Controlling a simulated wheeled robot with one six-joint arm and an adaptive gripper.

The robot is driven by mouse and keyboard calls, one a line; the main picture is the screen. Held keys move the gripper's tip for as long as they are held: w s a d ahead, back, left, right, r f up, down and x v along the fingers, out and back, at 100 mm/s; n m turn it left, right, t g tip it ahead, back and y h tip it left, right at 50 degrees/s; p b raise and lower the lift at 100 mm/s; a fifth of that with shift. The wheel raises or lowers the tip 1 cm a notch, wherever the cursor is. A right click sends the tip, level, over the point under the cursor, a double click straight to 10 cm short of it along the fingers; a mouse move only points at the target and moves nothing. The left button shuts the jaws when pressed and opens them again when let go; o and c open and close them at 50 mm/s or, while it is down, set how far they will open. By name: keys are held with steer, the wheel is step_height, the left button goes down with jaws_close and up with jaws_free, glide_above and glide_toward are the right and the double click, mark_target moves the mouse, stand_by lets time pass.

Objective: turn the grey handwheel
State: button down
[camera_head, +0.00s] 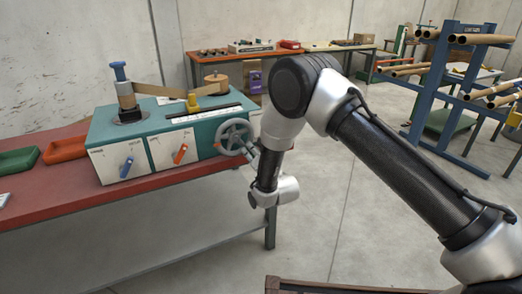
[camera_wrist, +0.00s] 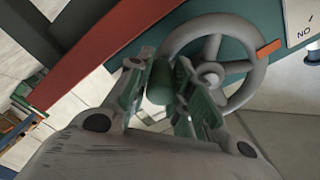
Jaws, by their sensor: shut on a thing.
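The grey handwheel (camera_head: 235,136) is on the right part of the front of the teal winder (camera_head: 215,104). In the wrist view the handwheel (camera_wrist: 210,74) shows its rim, spokes and hub. A green handle (camera_wrist: 160,84) stands out from the wheel near its rim. My gripper (camera_wrist: 161,92) is shut on this handle, with one finger on each side of it. In the head view my gripper (camera_head: 249,153) is at the lower right of the wheel, partly hidden by my own wrist.
The winder stands on a red-topped bench (camera_head: 60,194). An orange mark (camera_wrist: 268,48) is by the wheel rim. A blue lever (camera_head: 127,167) and an orange lever (camera_head: 180,153) are left of the wheel. A blue rack (camera_head: 436,85) stands at right; floor between is open.

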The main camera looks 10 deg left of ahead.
steer(key=shift+s+a+f+m, duration=0.1)
steer(key=shift+s+a+m, duration=0.9)
steer(key=shift+m, duration=1.6)
steer(key=shift+s+a+f+m, duration=0.1)
steer(key=shift+s+a+m, duration=0.5)
steer(key=shift+a+m, duration=1.4)
steer(key=shift+s+a+m, duration=0.6)
steer(key=shift+s+m, duration=0.2)
steer(key=shift+m, duration=2.4)
steer(key=c, duration=1.3)
jaws_free()
steer(key=shift+o, duration=0.2)
steer(key=v, duration=1.2)
